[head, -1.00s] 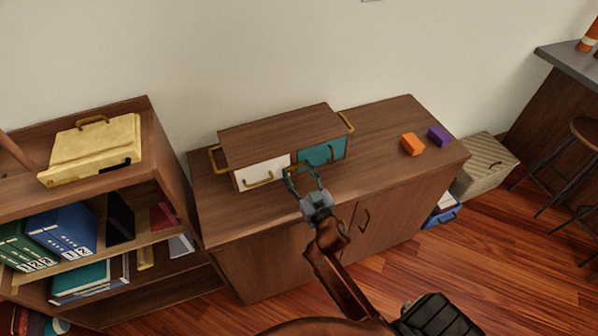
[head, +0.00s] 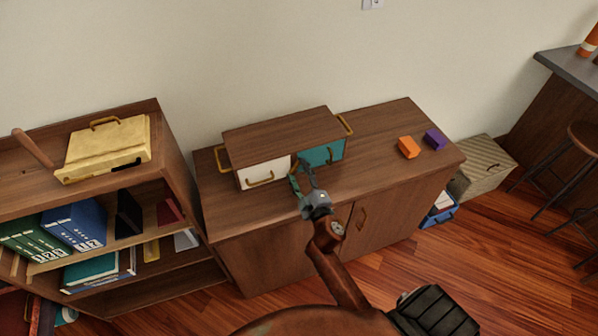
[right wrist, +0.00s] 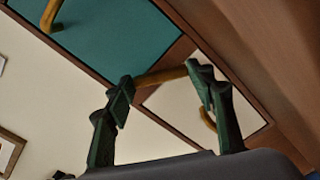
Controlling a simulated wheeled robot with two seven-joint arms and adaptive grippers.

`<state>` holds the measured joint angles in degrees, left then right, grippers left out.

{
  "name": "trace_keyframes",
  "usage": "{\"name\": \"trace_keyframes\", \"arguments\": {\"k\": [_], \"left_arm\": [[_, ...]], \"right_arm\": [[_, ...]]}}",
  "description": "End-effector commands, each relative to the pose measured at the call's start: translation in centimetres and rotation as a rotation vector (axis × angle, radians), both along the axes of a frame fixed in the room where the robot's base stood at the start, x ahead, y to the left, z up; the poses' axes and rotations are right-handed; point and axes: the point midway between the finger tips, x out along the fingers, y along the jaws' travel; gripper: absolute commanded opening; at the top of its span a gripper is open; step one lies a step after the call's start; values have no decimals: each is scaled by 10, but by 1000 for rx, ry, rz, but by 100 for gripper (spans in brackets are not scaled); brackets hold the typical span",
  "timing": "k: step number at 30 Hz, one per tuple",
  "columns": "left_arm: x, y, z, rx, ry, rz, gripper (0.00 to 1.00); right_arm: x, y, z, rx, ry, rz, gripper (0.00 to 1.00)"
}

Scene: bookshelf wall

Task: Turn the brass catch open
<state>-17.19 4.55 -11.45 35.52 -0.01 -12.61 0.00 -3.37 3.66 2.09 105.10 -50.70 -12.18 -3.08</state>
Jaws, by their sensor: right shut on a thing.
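A wooden box with a white front (head: 262,172) and a teal front (head: 325,153) stands on the cabinet. The brass catch (right wrist: 162,76) is a short bar at the divider between the two fronts in the right wrist view. My right gripper (right wrist: 163,87) is shut on the catch, with one finger at each end of the bar. In the head view the right gripper (head: 304,176) is in front of the divider and hides the catch. My left gripper is not in view.
An orange block (head: 408,147) and a purple block (head: 435,139) lie on the cabinet top (head: 385,125) to the right. Brass handles stick out from the box's sides. A bookshelf (head: 183,185) stands at the left.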

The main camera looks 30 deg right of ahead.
Motion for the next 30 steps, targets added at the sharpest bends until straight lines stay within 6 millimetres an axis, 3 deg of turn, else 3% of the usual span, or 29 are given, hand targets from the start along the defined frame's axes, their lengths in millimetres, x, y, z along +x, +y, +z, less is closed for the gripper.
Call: {"name": "trace_keyframes", "arguments": {"k": [15,30], "left_arm": [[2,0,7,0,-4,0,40],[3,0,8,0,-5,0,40]], "right_arm": [[0,1,0,-419,89,2,26],[0,1,-1,-571,121,2,26]]}}
